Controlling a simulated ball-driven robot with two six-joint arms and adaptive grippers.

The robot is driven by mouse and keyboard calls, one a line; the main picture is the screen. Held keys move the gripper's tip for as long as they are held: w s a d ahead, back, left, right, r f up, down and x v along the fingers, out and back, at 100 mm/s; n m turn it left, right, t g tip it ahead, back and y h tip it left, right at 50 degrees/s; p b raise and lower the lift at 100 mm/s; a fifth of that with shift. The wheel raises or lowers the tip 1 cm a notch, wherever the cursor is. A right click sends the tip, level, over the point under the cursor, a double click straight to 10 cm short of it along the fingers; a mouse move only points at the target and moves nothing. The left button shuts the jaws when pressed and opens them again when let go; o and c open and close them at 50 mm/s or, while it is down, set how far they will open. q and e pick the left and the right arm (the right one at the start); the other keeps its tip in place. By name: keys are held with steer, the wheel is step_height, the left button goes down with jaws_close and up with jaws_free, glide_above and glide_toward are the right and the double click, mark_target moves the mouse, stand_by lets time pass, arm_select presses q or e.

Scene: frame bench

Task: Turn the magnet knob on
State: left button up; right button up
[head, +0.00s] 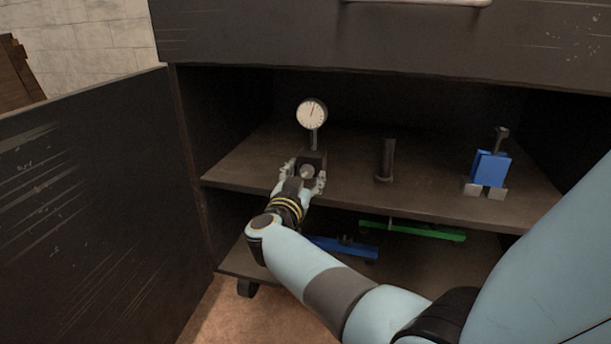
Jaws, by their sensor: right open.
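A dial gauge with a round white face (312,113) stands on a post on the upper shelf of the open cabinet. The post rises from a dark block-shaped magnet base (317,156). A round grey magnet knob (307,171) shows on the front of the base. My right gripper (305,176) is open in front of the base, with one finger on each side of the knob. I cannot tell whether the fingers touch it. The knob's marking is too small to read. My left gripper is not in view.
A dark upright cylinder (385,160) and a blue clamp-like tool (490,168) stand to the right on the upper shelf (430,197). Blue (345,247) and green (425,231) bar-shaped tools lie on the lower shelf. The open cabinet door (95,215) stands at the left.

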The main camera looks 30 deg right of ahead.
jaws_close()
steer(key=shift+r+m+p, duration=0.1)
steer(key=shift+m+p, duration=0.2)
steer(key=shift+m, duration=1.1)
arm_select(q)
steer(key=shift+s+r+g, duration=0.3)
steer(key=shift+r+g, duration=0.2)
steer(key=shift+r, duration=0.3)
arm_select(e)
jaws_free()
step_height(320, 180, up, 10)
steer(key=shift+f, duration=0.15)
